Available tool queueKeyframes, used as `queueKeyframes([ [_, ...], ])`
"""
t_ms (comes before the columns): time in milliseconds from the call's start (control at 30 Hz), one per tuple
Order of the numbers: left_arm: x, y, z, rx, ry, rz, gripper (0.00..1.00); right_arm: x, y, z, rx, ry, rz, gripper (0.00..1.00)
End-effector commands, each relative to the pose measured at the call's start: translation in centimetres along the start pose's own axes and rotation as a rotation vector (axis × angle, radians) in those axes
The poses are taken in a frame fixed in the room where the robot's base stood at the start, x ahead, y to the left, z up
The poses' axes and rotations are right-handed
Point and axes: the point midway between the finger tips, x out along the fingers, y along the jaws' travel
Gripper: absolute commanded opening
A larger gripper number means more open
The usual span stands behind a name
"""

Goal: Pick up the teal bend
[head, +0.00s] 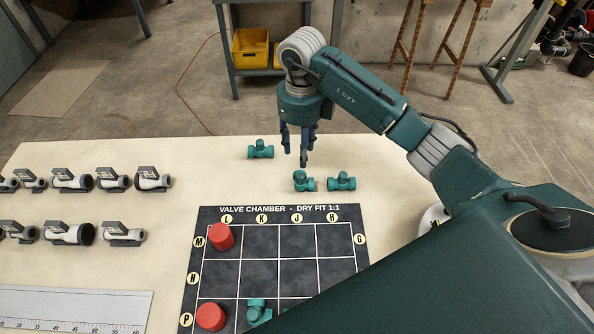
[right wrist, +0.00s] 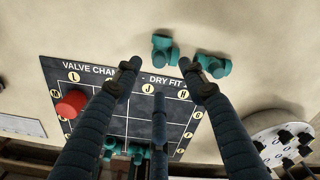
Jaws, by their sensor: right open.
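Several teal pipe fittings lie on the cream table, and I cannot tell surely which is the bend. One short fitting (head: 304,181) lies behind the mat and also shows in the right wrist view (right wrist: 163,50). A second fitting (head: 341,181) is just right of it, also in the right wrist view (right wrist: 213,65). A third fitting (head: 260,149) lies farther back to the left. My right gripper (head: 298,148) points down above the table, behind and above the short fitting. Its fingers (right wrist: 158,72) are spread and empty. My left gripper is not in view.
The dark gridded mat (head: 281,271) carries a red cap (head: 221,237), another red cap (head: 211,316) and teal fittings (head: 258,312). White pipe pieces with grey clamps (head: 69,181) stand in rows at left. A ruler (head: 70,312) lies front left. The table behind the mat is mostly clear.

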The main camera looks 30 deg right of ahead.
Motion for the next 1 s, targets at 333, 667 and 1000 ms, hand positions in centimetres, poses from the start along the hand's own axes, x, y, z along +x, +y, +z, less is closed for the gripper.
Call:
queueKeyframes([
  [333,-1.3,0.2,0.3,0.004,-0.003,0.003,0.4,3.9,0.1,-0.1,-0.001,0.003,0.001,0.42],
  [667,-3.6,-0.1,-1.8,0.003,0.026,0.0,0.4,8.2,0.6,-0.3,0.0,0.002,0.001,0.42],
  [1000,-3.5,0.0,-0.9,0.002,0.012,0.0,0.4,8.9,0.6,-0.2,-0.001,-0.001,-0.001,0.36],
])
